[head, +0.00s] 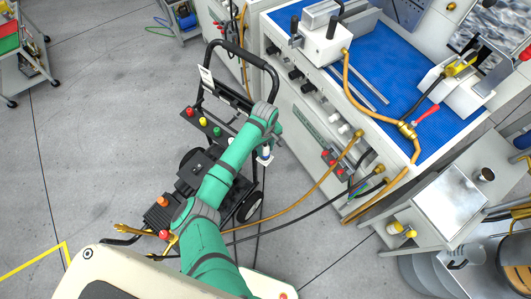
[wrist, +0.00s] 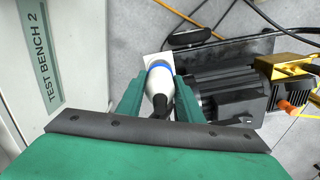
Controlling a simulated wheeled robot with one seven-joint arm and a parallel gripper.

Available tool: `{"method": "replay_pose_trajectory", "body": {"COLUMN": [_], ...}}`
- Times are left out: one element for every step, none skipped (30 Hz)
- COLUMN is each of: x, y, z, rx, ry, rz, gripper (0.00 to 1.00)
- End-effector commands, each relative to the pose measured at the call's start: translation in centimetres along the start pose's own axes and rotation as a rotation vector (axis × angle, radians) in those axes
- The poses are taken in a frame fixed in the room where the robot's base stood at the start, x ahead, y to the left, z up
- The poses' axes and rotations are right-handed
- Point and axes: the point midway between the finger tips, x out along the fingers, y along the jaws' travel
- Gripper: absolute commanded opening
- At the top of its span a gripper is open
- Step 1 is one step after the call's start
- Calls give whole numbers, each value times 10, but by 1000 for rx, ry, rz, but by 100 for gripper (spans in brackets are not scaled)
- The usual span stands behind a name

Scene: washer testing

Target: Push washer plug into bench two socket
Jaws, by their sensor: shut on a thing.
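My gripper (wrist: 159,84) is shut on the washer plug (wrist: 158,78), a white body with a blue ring, between its two green fingers. A black cable end shows on the plug's near side, and a pale square plate lies just behind it; I cannot tell whether they touch. In the head view my gripper (head: 268,142) is between the washer (head: 205,180) and bench two (head: 310,125), with the white and blue plug (head: 265,154) below it. The green "TEST BENCH 2" label (wrist: 42,52) is left of the gripper in the wrist view. I cannot make out the bench socket.
The washer's black handle (head: 240,55) rises behind my gripper. A yellow-brown hose (head: 300,200) and black cables cross the floor from the bench. A steel side cabinet (head: 450,200) stands at right. Floor at left is clear up to a cart (head: 22,50).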

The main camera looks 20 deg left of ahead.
Motion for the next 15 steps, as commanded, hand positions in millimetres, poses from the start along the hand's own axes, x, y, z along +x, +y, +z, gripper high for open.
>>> {"method": "replay_pose_trajectory", "body": {"x": [-2,-2,-3,-4,-5,-6,-7,-8,-8,-9,-10,-11,-12,-13,-13], "y": [0,0,0,0,0,0,0,0,0,0,0,0,0,0,0], "z": [0,0,0,0,0,0,0,0,0,0,0,0,0,0,0], "rx": [0,0,0,0,0,0,0,1,1,1,1,1,1,1,1], "ry": [0,1,1,1,1,1,1,1,1,1,1,1,1,1,1], "rz": [1,1,1,1,1,1,1,0,0,0,0,0,0,1,1], "gripper": [12,12,12,12,12,12,12,12,12,12,12,12,12,12,12]}}
